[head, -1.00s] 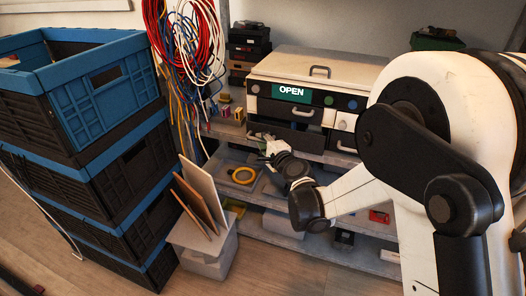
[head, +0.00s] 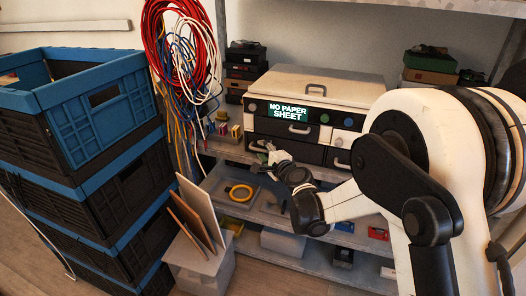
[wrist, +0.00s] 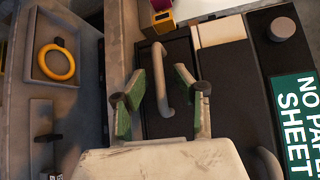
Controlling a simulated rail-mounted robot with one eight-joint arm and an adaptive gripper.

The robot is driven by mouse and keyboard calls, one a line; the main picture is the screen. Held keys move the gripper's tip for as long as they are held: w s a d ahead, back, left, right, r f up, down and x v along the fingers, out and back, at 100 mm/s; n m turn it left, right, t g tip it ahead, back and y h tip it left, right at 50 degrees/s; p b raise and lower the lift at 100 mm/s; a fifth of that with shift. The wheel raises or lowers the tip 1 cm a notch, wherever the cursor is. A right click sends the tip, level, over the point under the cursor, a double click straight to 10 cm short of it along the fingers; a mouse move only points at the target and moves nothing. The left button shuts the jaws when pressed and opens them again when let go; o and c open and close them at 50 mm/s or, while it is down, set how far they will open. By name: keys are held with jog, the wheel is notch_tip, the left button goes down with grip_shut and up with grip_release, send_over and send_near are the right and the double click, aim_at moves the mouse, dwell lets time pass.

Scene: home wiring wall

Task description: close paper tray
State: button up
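The paper tray (wrist: 177,52) is a dark drawer low in the printer-like cabinet (head: 330,84). Its front looks flush with the cabinet in the head view, partly hidden by my gripper (head: 266,150). The tray's handle (wrist: 166,102) is a pale vertical bar in the wrist view. My gripper (wrist: 160,72) is open, with one green-padded finger on each side of the handle. I cannot tell whether the fingers touch the tray front. The display (head: 288,113) reads "NO PAPER SHEET".
A drawer with a pale handle (head: 299,130) is above the tray. A yellow ring (head: 241,193) lies in a grey bin on the shelf below. Hanging cables (head: 186,55) and stacked blue-black crates (head: 95,110) stand to the left.

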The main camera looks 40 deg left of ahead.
jog(key=v, duration=1.1)
jog(key=shift+s+d, duration=0.15)
jog(key=shift+d, duration=0.25)
jog(key=shift+r, duration=0.1)
jog(key=s+d+r+n+h, duration=0.1)
jog(key=d+r+n+h, duration=0.3)
jog(key=d, duration=0.9)
jog(key=d+r+n+h, duration=0.1)
jog(key=d+r+h, duration=0.1)
jog(key=d+r, duration=0.8)
jog(key=s+d+f+n+h, duration=0.1)
jog(key=s+d+f+h, duration=0.15)
jog(key=s+d, duration=0.6)
jog(key=s+d+f+n+h, duration=0.1)
jog(key=s+d+f+h, duration=0.2)
jog(key=d, duration=1)
jog(key=s+d+f+h, duration=0.1)
jog(key=s+d+h, duration=0.2)
jog(key=s+d, duration=0.65)
notch_tip(320, 180, up, 13)
jog(key=w+d+p, duration=0.1)
jog(key=p, duration=1.2)
jog(key=shift+w+r+g, duration=0.15)
jog(key=shift+w+g, duration=0.05)
jog(key=shift+g, duration=0.2)
